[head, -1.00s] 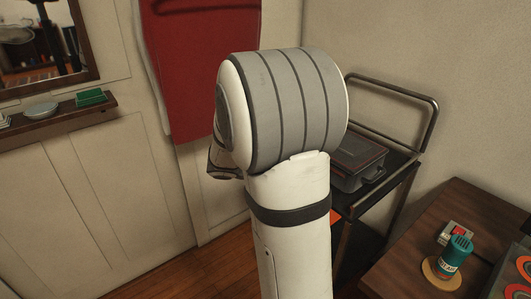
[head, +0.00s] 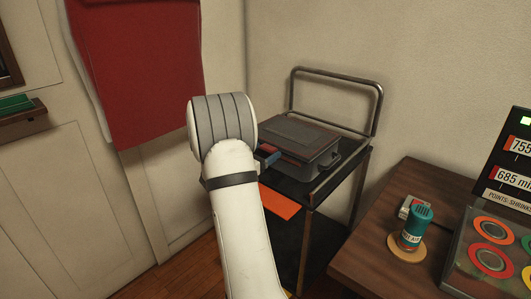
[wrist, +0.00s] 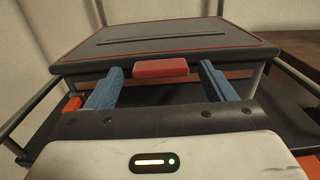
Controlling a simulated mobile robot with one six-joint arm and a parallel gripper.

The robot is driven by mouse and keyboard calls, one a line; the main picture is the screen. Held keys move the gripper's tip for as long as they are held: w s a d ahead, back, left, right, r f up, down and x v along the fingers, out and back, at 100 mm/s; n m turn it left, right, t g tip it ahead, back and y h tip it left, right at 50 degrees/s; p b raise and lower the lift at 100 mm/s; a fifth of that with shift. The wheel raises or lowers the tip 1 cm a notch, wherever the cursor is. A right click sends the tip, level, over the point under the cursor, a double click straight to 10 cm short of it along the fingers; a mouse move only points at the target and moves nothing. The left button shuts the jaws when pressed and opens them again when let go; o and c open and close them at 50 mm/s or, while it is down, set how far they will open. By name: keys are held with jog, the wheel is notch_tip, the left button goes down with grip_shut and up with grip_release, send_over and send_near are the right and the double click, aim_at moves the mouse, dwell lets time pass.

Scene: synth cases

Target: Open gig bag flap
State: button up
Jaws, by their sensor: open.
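A dark grey case with a flat lid (head: 300,133) edged in red rests on the black cart; this is the only bag-like thing with a flap that I see. The lid lies closed. It also fills the top of the wrist view (wrist: 165,38). A red tab (wrist: 160,68) sticks out from the middle of its front edge. My gripper (wrist: 161,72) is open, one blue finger on each side of the tab with a small gap at both. I cannot tell how far the fingertips reach along it. In the head view my arm hides most of the gripper.
The black cart (head: 290,185) has a metal handle rail (head: 335,76) behind the case. An orange sheet (head: 280,203) lies at its front. A wooden table (head: 372,240) at right holds a teal canister (head: 416,226) and a display with colored rings. A red cloth (head: 135,70) hangs at left.

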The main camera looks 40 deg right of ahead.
jog(key=shift+d, duration=0.45)
jog(key=shift+c, duration=0.5)
